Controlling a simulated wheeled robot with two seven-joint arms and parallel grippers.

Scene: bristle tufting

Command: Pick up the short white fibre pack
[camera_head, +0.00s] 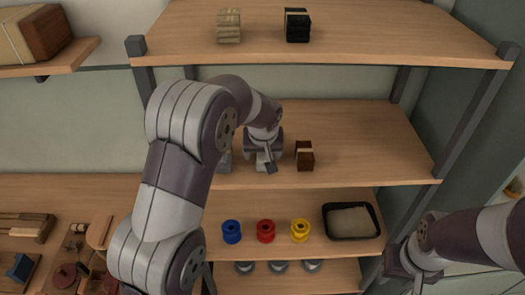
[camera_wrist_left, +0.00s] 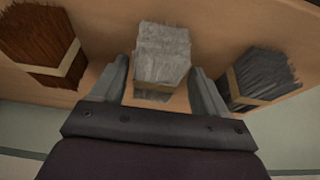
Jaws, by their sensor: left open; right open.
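A short pale grey-white fibre pack (camera_wrist_left: 163,55) with a light band near its lower end stands between the two fingers of my left gripper (camera_wrist_left: 160,85) in the left wrist view. The fingers are open, one on each side, with small gaps visible. In the head view my left gripper (camera_head: 268,163) is over the middle shelf, and I cannot clearly tell the white pack from the fingers there. My right gripper (camera_head: 402,278) is open and empty at the lower right, away from the packs.
A brown pack (camera_head: 305,156) and a dark grey pack (camera_wrist_left: 256,78) stand close on either side. The middle shelf (camera_head: 370,150) is clear to the right. Beige (camera_head: 229,26) and black (camera_head: 297,25) packs stand above. Blue, red and yellow spools and a black tray (camera_head: 351,237) are below.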

